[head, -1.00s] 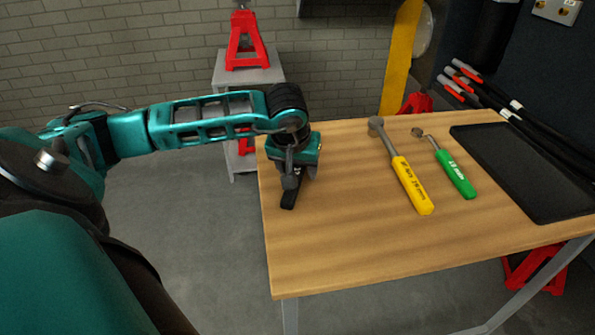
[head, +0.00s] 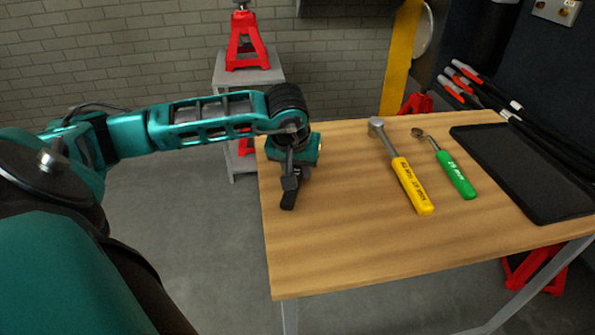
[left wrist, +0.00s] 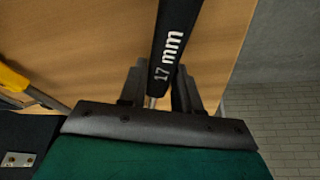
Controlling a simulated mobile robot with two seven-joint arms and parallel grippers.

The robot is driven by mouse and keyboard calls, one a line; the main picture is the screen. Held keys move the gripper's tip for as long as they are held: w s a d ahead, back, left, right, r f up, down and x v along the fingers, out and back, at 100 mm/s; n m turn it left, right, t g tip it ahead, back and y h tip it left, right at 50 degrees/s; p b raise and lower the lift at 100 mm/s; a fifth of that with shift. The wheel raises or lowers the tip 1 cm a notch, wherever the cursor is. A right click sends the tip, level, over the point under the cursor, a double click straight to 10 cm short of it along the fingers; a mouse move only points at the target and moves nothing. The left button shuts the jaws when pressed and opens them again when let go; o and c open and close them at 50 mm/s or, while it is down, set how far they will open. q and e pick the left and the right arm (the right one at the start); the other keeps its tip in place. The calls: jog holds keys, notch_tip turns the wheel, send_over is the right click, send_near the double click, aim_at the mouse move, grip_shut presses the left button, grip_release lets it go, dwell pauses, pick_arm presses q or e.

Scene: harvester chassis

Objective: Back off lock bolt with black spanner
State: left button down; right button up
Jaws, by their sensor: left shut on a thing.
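The black spanner (head: 288,199) is at the left edge of the wooden table, under my left gripper (head: 291,178). In the left wrist view the black spanner (left wrist: 176,40) shows its handle marked "17 mm", running between the fingers of my left gripper (left wrist: 160,92). The gripper is shut on this handle. The spanner's head is hidden, and I cannot tell whether the handle still touches the table. The lock bolt is not in view. My right gripper is not in view.
A yellow-handled tool (head: 412,186) and a green-handled tool (head: 455,175) lie on the wooden table (head: 350,240). A black tray (head: 525,170) is at the right. A red jack stand (head: 246,42) stands on a grey stand behind. The table's front is clear.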

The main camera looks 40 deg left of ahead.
pick_arm(q)
jog(key=shift+r, duration=0.15)
notch_tip(320, 180, up, 20)
jog(key=p, duration=0.3)
jog(key=shift+p, duration=0.4)
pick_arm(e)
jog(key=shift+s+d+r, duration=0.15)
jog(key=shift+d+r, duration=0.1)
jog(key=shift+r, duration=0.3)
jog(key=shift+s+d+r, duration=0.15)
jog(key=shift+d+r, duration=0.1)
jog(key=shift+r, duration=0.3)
pick_arm(q)
jog(key=c, duration=1.3)
grip_release()
jog(key=c, duration=0.5)
grip_shut()
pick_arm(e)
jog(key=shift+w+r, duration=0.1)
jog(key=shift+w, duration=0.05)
